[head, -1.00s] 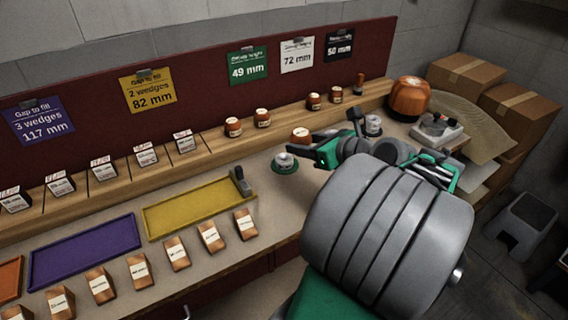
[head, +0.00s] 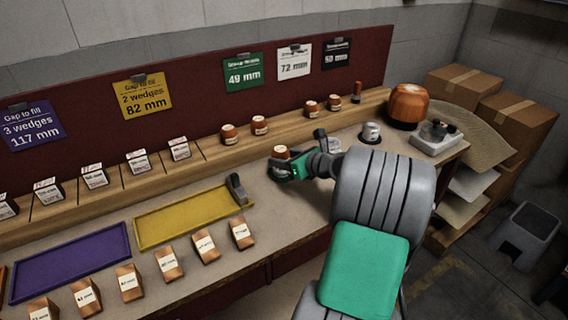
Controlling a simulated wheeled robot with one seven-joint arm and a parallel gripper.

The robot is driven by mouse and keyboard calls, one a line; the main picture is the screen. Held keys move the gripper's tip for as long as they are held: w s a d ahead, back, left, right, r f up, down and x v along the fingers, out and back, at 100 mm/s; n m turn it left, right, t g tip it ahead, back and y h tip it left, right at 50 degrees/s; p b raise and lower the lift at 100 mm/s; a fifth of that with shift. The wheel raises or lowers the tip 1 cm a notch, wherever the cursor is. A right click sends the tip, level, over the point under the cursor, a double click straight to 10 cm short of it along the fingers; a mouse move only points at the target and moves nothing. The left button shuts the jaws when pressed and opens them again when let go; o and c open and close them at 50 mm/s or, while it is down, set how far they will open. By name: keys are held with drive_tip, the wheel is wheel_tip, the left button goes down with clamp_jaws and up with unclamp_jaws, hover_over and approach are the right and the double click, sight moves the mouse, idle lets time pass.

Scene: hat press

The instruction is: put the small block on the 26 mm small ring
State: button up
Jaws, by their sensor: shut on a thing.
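The small block (head: 280,152) is orange-brown with a pale label. My gripper is low over the bench and shut on the block. The jaws and block hide most of the ring. I cannot tell whether the block touches the ring or is just above it. The ring's size marking is not readable.
Another grey ring stack (head: 371,132) stands to the right, near an orange hat form (head: 407,104) and a grey device (head: 436,137). The yellow tray (head: 180,218) lies left of my gripper. Several orange-brown blocks line the back ledge and the bench's front edge.

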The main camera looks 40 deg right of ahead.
drive_tip(key=shift+f, duration=0.5)
drive_tip(key=shift+r, duration=0.1)
drive_tip(key=o, duration=1.4)
drive_tip(key=shift+s+d+r, duration=0.1)
drive_tip(key=shift+s+r, duration=0.05)
drive_tip(key=shift+s, duration=0.1)
drive_tip(key=p+v, duration=0.1)
drive_tip(key=v, duration=1)
drive_tip(key=shift+s+p, duration=0.3)
drive_tip(key=shift+p, duration=0.1)
